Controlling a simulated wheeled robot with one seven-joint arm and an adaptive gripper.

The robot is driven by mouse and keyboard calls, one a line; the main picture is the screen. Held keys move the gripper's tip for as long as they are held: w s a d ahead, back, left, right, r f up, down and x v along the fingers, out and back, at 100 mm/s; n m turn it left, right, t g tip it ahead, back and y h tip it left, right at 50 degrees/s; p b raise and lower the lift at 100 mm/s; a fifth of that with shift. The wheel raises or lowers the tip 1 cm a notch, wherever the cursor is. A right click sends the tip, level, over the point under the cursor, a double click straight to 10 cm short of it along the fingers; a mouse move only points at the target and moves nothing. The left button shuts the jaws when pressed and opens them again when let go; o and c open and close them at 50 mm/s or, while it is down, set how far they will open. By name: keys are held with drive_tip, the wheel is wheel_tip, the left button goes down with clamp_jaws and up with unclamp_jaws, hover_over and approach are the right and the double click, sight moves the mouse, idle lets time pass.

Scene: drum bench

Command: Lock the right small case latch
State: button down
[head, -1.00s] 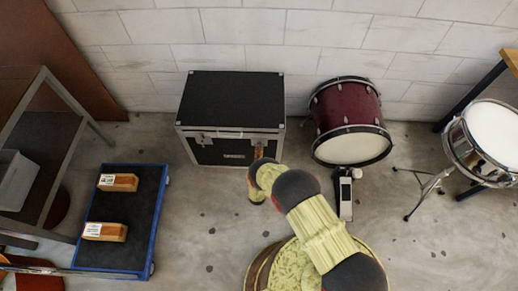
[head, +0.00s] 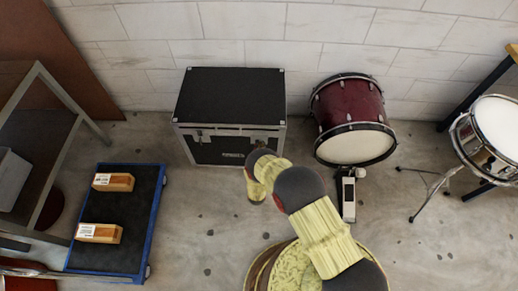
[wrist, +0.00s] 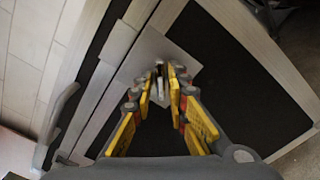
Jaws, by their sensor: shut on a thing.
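The small case (head: 229,97) is black with silver edges and stands on the floor against the wall, lid down. Its left latch (head: 198,137) shows on the front face. The right latch is hidden behind my arm in the head view. In the wrist view, a silver latch plate (wrist: 151,55) sits on the case edge, with the small metal right latch (wrist: 160,84) between my fingertips. My gripper (wrist: 165,80), with yellow fingers, is shut on this latch. Whether the latch is locked cannot be told.
A red bass drum (head: 352,117) with a pedal (head: 348,190) stands right of the case. A snare drum (head: 493,130) on a stand is at far right. A blue-edged cart (head: 147,232) holding two wooden blocks is at left. Floor between cart and case is clear.

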drive_tip(key=shift+f+n+b, duration=0.1)
drive_tip(key=shift+n+b, duration=2.25)
drive_tip(key=shift+n, duration=2.55)
drive_tip(key=c, duration=1.9)
unclamp_jaws()
drive_tip(key=s, duration=1.2)
drive_tip(key=shift+a, duration=0.15)
